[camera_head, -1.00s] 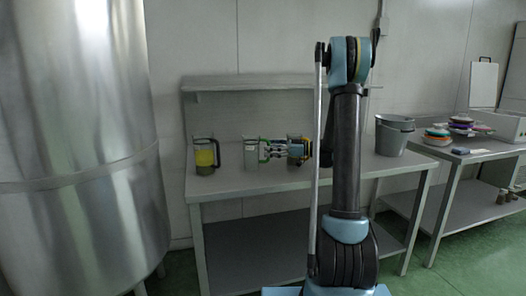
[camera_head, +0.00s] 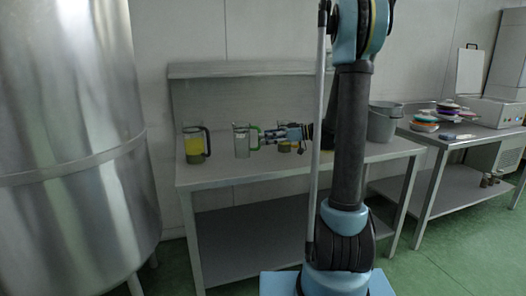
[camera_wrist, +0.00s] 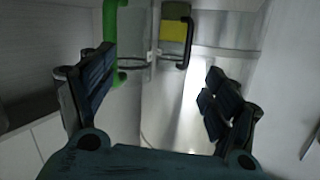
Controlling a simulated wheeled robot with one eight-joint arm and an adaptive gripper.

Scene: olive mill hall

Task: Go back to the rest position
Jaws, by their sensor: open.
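My gripper (camera_head: 268,136) is open and empty, level with the upper part of a clear jug with a green handle (camera_head: 242,141), just to the right of that handle. In the wrist view my open fingers (camera_wrist: 160,88) spread wide with nothing between them. The green handle (camera_wrist: 110,40) shows beyond the left finger; I cannot tell the exact gap. A jug with a black handle and yellow contents (camera_head: 194,147) stands to the left on the table; it also shows in the wrist view (camera_wrist: 173,30). Another jug with yellowish contents (camera_head: 285,147) is partly hidden behind my gripper.
The jugs stand on a grey table (camera_head: 215,176) with a raised back shelf (camera_head: 240,69). A grey bucket (camera_head: 382,123) stands at its right end. A second table with stacked colourful bowls (camera_head: 425,122) is farther right. A large steel tank (camera_head: 75,150) fills the left.

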